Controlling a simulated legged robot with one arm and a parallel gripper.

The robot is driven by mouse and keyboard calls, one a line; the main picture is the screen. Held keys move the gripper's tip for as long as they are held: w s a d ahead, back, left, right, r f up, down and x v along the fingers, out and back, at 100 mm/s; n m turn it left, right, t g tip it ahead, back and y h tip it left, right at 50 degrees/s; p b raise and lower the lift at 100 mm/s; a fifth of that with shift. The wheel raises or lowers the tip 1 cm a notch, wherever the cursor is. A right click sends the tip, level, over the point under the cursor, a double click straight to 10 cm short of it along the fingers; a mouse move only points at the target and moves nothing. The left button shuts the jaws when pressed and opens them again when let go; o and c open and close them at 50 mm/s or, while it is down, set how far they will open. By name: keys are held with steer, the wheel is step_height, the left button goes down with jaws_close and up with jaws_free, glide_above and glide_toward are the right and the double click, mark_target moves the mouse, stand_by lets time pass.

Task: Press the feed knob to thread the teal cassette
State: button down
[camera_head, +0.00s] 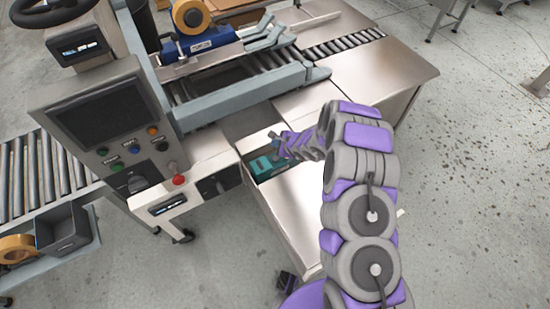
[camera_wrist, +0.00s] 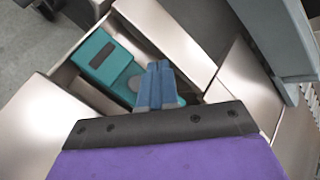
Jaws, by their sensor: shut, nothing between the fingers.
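The teal cassette (camera_head: 260,167) sits in a recess of the steel worktop, left of my gripper (camera_head: 274,137) in the head view. In the wrist view the cassette (camera_wrist: 100,52) shows a dark slot on top and lies left of my fingertips (camera_wrist: 159,66). My gripper is shut and empty, with its blue fingers together over the recess edge. Contact between fingers and disc cannot be told.
A control panel (camera_head: 110,118) with coloured buttons and a red stop button (camera_head: 178,180) stands left of the recess. A roller conveyor with a tape head (camera_head: 195,42) is behind. Steel worktop (camera_head: 365,62) extends right. A grey bin (camera_head: 62,229) sits lower left.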

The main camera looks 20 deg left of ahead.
mark_target(274, 157)
step_height(274, 157, down, 7)
steer(key=shift+f+b, duration=0.1)
steer(key=shift+b, duration=0.75)
steer(key=shift+d, duration=0.1)
stand_by(1.4)
steer(key=shift+f+b, duration=0.3)
steer(key=shift+b, duration=0.05)
steer(key=shift+s+f+b, duration=0.1)
steer(key=shift+f+b, duration=0.3)
steer(key=shift+f, duration=0.45)
stand_by(1.1)
steer(key=shift+r, duration=1.25)
steer(key=shift+r, duration=0.1)
steer(key=shift+r+p, duration=0.35)
steer(key=shift+r, duration=2.1)
